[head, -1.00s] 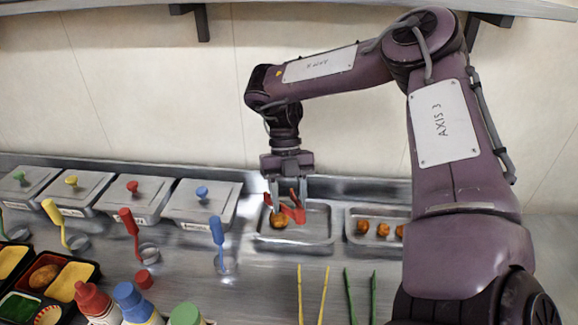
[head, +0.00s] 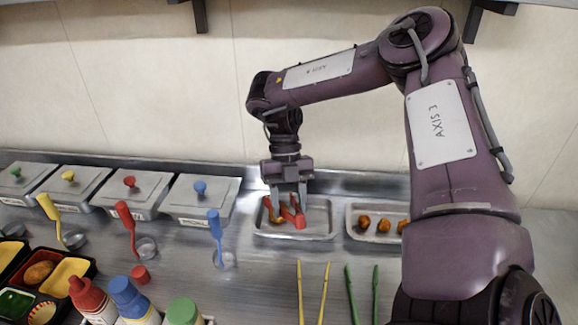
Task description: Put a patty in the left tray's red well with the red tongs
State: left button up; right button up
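My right gripper (head: 289,198) points down over a metal pan (head: 310,235) at the back. It is closed around the red tongs (head: 299,219), whose arms reach down into the pan. A brown patty (head: 278,217) in the pan shows only partly beside and between the tongs; I cannot tell whether they grip it. A black bento tray (head: 92,268) is cut off at the lower left. It has yellow and green wells, and one well holds a brown round piece (head: 39,272). My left gripper is not in view.
A second metal pan (head: 353,235) with several brown pieces (head: 383,225) stands to the right, partly behind my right arm. Yellow tongs (head: 300,290) and green tongs (head: 350,295) lie in front. Ladles, lidded containers and squeeze bottles (head: 125,298) fill the left.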

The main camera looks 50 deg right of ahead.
jog(key=shift+f, duration=0.1)
jog(key=shift+f+b, duration=1.2)
jog(key=shift+f, duration=0.45)
jog(key=shift+c, duration=0.2)
grip_shut()
notch_tip(320, 180, up, 10)
jog(key=p, duration=0.8)
jog(key=shift+p, duration=0.3)
